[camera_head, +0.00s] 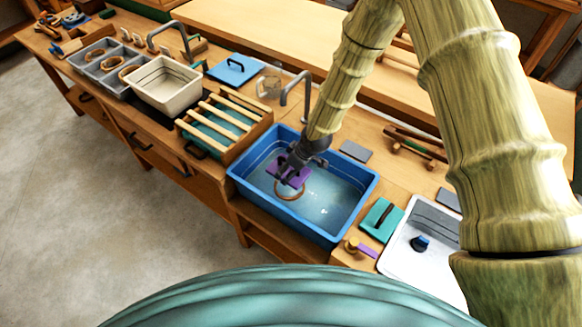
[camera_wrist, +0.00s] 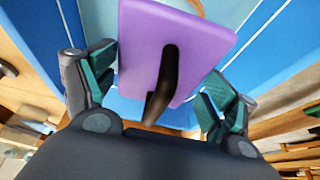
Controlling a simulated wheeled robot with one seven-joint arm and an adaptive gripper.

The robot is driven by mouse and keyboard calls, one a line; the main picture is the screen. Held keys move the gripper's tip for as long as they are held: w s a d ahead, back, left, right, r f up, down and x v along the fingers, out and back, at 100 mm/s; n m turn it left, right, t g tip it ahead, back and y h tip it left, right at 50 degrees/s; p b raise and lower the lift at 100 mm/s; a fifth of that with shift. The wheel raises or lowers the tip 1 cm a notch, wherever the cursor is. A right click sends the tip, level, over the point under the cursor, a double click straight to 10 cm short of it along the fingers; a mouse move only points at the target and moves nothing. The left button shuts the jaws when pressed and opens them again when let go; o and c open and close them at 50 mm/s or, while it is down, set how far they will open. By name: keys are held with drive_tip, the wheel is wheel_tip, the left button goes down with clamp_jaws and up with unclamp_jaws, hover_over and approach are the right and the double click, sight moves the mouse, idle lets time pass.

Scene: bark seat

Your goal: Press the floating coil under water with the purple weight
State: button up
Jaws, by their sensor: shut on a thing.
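The purple weight (camera_head: 288,174) is a flat plate with a dark handle, held by my gripper (camera_head: 296,164) over the blue basin (camera_head: 243,187) of water. In the wrist view the purple weight (camera_wrist: 185,45) fills the upper middle, and its dark handle runs down between the fingers of my gripper (camera_wrist: 160,90). The brown coil (camera_head: 290,192) is a ring in the basin, just below and in front of the weight. The weight hides part of it. Only a small arc of the coil (camera_wrist: 190,6) shows in the wrist view. I cannot tell whether weight and coil touch.
A slatted wooden rack (camera_head: 213,118) over a green tray stands left of the basin. A teal block with a handle (camera_head: 374,226) and a white tray (camera_head: 400,258) are to the right. A grey faucet (camera_head: 306,88) rises behind the basin.

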drive_tip(key=shift+f, duration=0.15)
drive_tip(key=shift+w+f+b, duration=0.15)
drive_tip(key=shift+f+b, duration=1.6)
drive_tip(key=shift+f, duration=1)
drive_tip(key=shift+w+f+b, duration=0.15)
drive_tip(key=shift+f+b, duration=1.6)
drive_tip(key=shift+f, duration=1)
drive_tip(key=o, duration=1.3)
drive_tip(key=shift+r+p, duration=4.85)
drive_tip(key=shift+r, duration=3.65)
